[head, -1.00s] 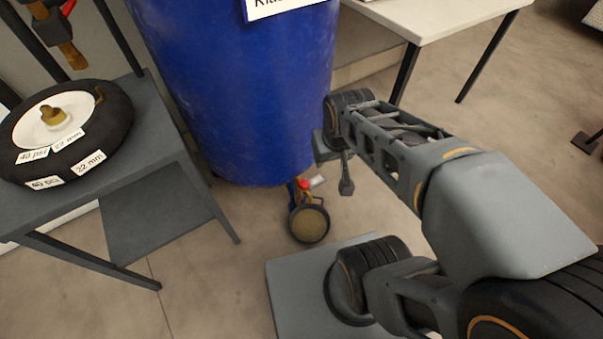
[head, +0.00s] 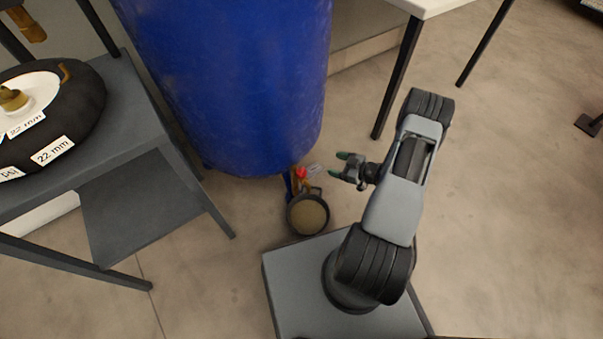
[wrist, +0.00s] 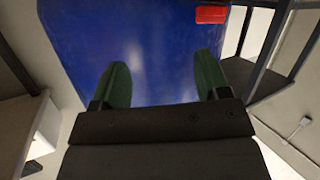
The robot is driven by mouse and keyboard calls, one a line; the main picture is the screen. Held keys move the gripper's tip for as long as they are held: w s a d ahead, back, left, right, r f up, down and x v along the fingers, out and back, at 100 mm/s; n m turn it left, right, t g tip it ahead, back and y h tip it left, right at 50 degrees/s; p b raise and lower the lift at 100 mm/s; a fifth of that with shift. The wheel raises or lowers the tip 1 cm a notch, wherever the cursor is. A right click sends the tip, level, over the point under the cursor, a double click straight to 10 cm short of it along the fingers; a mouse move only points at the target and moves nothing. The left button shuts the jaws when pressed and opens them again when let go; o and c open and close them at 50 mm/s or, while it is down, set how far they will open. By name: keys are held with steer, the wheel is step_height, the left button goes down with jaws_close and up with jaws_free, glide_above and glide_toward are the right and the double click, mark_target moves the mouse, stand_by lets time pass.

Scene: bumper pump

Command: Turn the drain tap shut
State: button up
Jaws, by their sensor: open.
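The drain tap (head: 301,174) sits low at the foot of the blue barrel (head: 235,90), with a red part on top and a brass-coloured body. A small pale tag is beside it. A round pan (head: 308,214) with tan contents stands on the floor just below the tap. My gripper (head: 337,165) is open and empty, a short way right of the tap, with its green-tipped fingers pointing left towards it. In the wrist view the two green fingers (wrist: 163,82) are spread in front of the blue barrel (wrist: 150,45). The tap cannot be made out there for certain.
A grey table (head: 150,130) with a black wheel (head: 70,110) and paper labels stands at the left. A white-topped table (head: 432,6) with dark legs stands at the upper right. In the wrist view a red block (wrist: 211,15) shows near the top.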

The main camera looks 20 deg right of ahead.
mark_target(303, 171)
steer(key=s+a+f+t+y, duration=0.1)
steer(key=s+a+f+y, duration=0.2)
steer(key=s+y, duration=0.15)
steer(key=shift+h, duration=0.35)
steer(key=b+x, duration=0.4)
steer(key=x, duration=0.8)
steer(key=shift+a+r, duration=0.1)
steer(key=shift+a, duration=0.25)
steer(key=shift+c, duration=0.2)
steer(key=c, duration=0.9)
